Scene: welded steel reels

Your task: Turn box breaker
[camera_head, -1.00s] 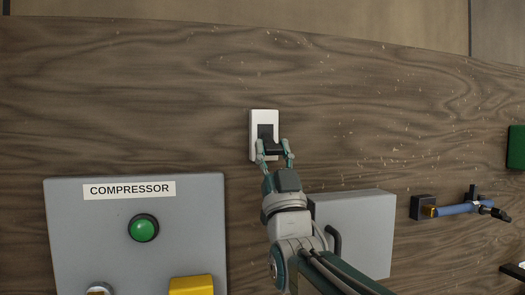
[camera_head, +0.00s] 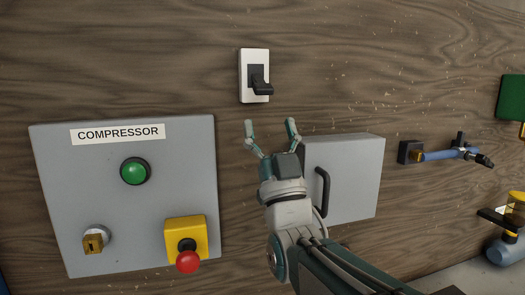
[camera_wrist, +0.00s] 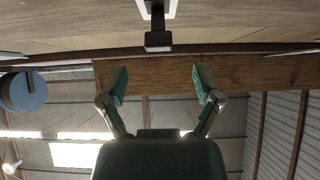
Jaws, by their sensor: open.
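The box breaker is a white plate (camera_head: 246,86) with a black lever (camera_head: 261,86) on the wooden wall, at the upper middle of the head view. The lever sticks out from the plate and its knob sits toward the lower right. In the wrist view the lever (camera_wrist: 158,38) shows at the top centre, beyond the fingertips. My gripper (camera_head: 270,125) is open and empty, below the breaker and apart from it. In the wrist view my gripper (camera_wrist: 160,82) has its two fingers spread wide with nothing between them.
A grey compressor panel (camera_head: 70,200) with a green button (camera_head: 136,171), a key switch (camera_head: 94,240) and a red stop knob (camera_head: 188,262) is at left. A grey box with a handle (camera_head: 350,175) is close right of my gripper. A blue valve (camera_head: 450,154) is farther right.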

